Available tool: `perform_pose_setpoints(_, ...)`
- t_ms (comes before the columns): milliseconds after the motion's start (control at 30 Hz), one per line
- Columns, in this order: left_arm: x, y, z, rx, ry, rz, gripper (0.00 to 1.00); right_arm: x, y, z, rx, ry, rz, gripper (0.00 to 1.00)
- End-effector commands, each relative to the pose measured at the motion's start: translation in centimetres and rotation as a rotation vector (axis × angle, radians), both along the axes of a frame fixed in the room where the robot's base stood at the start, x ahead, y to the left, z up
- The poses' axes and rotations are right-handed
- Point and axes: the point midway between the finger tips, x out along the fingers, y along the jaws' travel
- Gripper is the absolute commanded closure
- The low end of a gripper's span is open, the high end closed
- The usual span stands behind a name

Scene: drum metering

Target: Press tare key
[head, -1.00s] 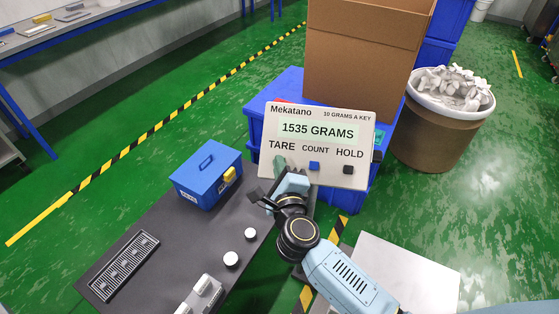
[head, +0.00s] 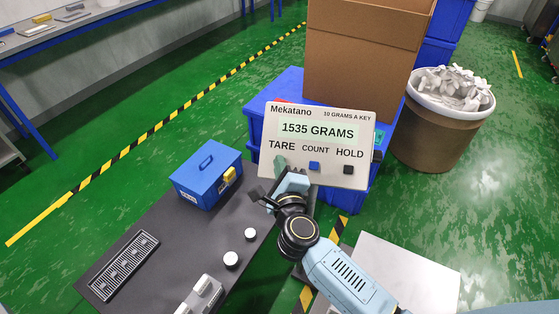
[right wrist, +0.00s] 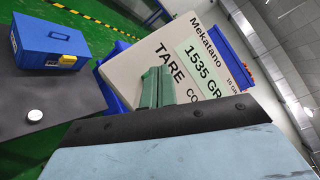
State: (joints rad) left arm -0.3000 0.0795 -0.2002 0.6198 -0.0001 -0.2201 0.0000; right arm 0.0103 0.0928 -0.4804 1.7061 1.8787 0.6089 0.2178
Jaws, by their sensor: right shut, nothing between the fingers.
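The scale panel (head: 345,181) is a tilted white board marked Mekatano, with TARE, COUNT and HOLD labels. Its green display (head: 318,131) reads 1535 GRAMS. The blue key (head: 314,166) is under COUNT and the black key (head: 348,170) is under HOLD. In the right wrist view the shut fingers (right wrist: 156,88) overlap the panel beside TARE; contact cannot be told. My left gripper is out of view.
A blue box (head: 205,180) with a yellow latch stands on the dark bench (head: 180,232), left of my gripper. White round knobs (head: 231,259) and a slotted grey tray (head: 124,265) are nearer. A cardboard box (head: 365,60) rises behind the panel; a drum (head: 432,135) stands right.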

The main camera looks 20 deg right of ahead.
Motion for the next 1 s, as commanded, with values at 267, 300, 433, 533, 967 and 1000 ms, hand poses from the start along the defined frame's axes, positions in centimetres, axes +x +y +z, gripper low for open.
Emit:
perform_pose_setpoints(267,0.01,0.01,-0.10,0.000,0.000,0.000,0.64,0.23,-0.10,-0.25,0.001,0.000,0.000,1.00)
perform_pose_setpoints(300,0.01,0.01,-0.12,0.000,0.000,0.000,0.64,0.26,-0.11,-0.27,0.001,0.000,0.000,1.00)
perform_pose_setpoints(433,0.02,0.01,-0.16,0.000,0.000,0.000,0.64,0.36,-0.15,-0.38,0.001,0.000,0.000,1.00)
perform_pose_setpoints(533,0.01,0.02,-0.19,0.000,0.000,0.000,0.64,0.43,-0.18,-0.47,0.000,0.000,0.001,1.00)
perform_pose_setpoints(967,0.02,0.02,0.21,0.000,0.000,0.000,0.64,0.25,-0.13,-0.19,0.000,0.000,0.000,1.00)
perform_pose_setpoints(1000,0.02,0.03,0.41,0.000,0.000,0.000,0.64,0.14,-0.08,-0.03,0.000,0.000,0.000,1.00)
